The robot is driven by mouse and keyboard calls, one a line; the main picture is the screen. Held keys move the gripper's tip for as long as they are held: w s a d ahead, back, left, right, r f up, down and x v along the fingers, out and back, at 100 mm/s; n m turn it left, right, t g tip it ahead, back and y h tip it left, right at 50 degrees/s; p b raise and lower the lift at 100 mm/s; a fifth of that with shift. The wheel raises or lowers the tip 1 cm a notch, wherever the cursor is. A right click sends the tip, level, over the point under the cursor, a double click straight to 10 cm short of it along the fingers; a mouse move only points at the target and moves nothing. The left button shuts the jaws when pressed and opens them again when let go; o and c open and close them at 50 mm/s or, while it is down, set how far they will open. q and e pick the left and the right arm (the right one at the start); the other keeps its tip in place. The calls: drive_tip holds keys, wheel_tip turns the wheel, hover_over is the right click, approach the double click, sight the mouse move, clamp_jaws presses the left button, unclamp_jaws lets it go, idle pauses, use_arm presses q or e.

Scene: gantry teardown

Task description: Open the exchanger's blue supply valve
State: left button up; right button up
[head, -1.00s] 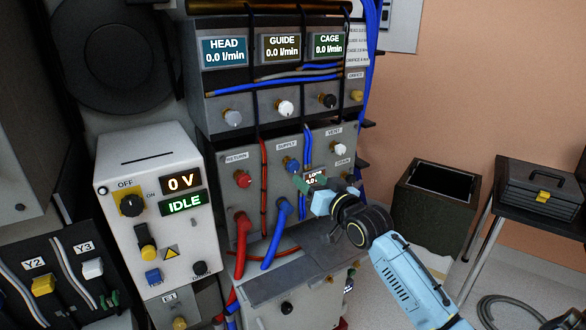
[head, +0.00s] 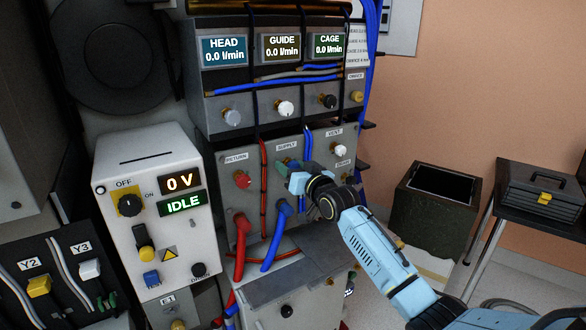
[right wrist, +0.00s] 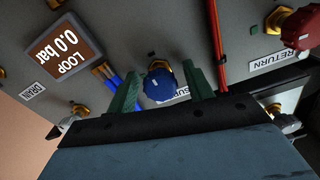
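The blue supply valve (right wrist: 160,88) is a round knob on a brass stem, on the grey exchanger panel under the SUPPLY label (head: 287,146). My right gripper (right wrist: 158,76) is open, with one green finger on each side of the blue knob. In the right wrist view small gaps show between the fingers and the knob, so I see no clear grip. In the head view my right gripper (head: 284,167) is at the panel and hides the valve. My left gripper is in neither view.
The red return valve (head: 242,179) is left of the supply valve, and the white vent valve (head: 340,150) is right. Red hoses (head: 264,190) and blue hoses (head: 272,245) run close by. The LOOP display (right wrist: 70,50) reads 0.0 bar.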

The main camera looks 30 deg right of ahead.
drive_tip(key=c, duration=0.9)
drive_tip(key=shift+o, duration=0.2)
